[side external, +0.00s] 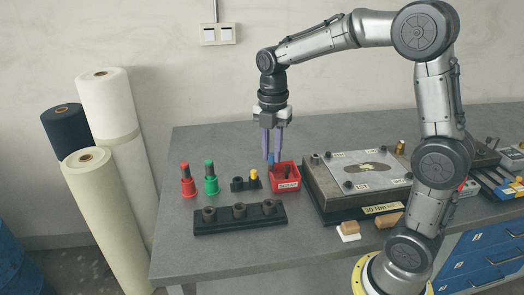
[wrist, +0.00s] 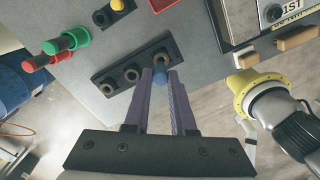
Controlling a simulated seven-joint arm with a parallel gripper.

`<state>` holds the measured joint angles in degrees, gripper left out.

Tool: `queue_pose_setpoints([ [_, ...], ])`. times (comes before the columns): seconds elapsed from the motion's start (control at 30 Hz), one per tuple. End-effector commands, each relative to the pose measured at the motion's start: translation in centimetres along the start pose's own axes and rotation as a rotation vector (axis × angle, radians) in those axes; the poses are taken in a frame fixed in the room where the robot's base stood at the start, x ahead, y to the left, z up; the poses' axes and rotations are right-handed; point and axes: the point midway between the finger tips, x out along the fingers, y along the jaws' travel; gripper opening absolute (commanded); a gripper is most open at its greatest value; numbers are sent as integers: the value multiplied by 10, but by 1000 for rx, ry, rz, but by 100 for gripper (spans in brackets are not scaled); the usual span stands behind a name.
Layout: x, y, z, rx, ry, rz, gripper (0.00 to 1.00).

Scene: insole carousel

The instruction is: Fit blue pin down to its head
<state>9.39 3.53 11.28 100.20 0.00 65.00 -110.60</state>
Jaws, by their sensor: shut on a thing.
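The blue pin (wrist: 160,72) is held between the purple fingertips of my gripper (wrist: 160,78). In the side view, my gripper (side external: 272,152) points down with the pin (side external: 271,161) hanging above the table, in front of the red bin's left corner in the picture. A long black block (side external: 225,227) with three round sockets lies on the table; the wrist view also shows this block (wrist: 120,82). In the wrist view the pin overlaps the rightmost socket (wrist: 162,56). I cannot tell whether they are aligned. The pin's upper part is hidden by the fingers.
A red pin (side external: 187,180) and a green pin (side external: 210,178) stand at the left in coloured holders. A small black block with a yellow pin (side external: 253,174) stands beside the red bin (side external: 287,184). A bulky fixture (side external: 318,190) limits room at right.

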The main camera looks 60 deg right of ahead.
Motion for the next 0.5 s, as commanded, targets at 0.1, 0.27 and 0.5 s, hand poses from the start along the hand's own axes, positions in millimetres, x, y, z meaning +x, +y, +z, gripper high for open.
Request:
queue_pose_setpoints([
  [0.1,-2,-3,-1,0,0,0,0],
  [0.27,-2,-4,-1,0,0,0,0],
  [0.5,-6,-4,-1,7,2,-7,0],
])
